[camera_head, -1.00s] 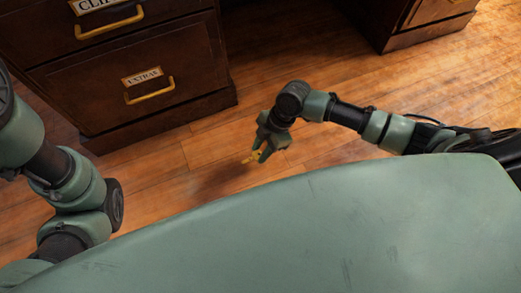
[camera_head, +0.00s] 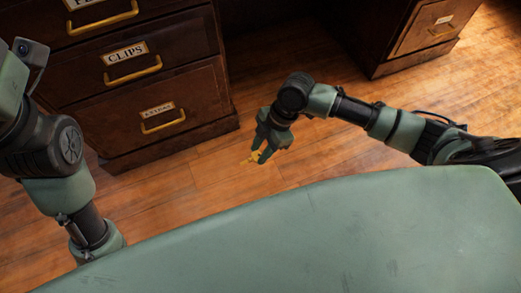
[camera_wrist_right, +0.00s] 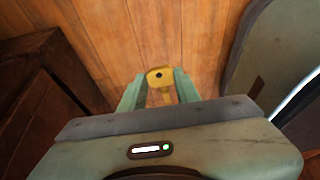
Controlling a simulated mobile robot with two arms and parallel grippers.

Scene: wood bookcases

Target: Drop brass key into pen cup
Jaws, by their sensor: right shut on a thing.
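The brass key (camera_head: 251,158) shows as a small yellow piece between the fingertips of my right gripper (camera_head: 262,154) in the head view. In the right wrist view the key's yellow bow (camera_wrist_right: 159,77), with a dark hole, sits between the two green fingers of the right gripper (camera_wrist_right: 159,90). The right gripper is shut on the key and points down above the wood floor. My left arm comes in at the left of the head view, but its gripper's fingers are not visible. No pen cup is in view.
A dark wood drawer cabinet (camera_head: 188,80) with brass handles and labels, one reading CLIPS, stands at the upper left. Another dark cabinet (camera_head: 400,50) stands at the upper right. The wood floor (camera_head: 200,165) between is clear. My green body fills the lower part.

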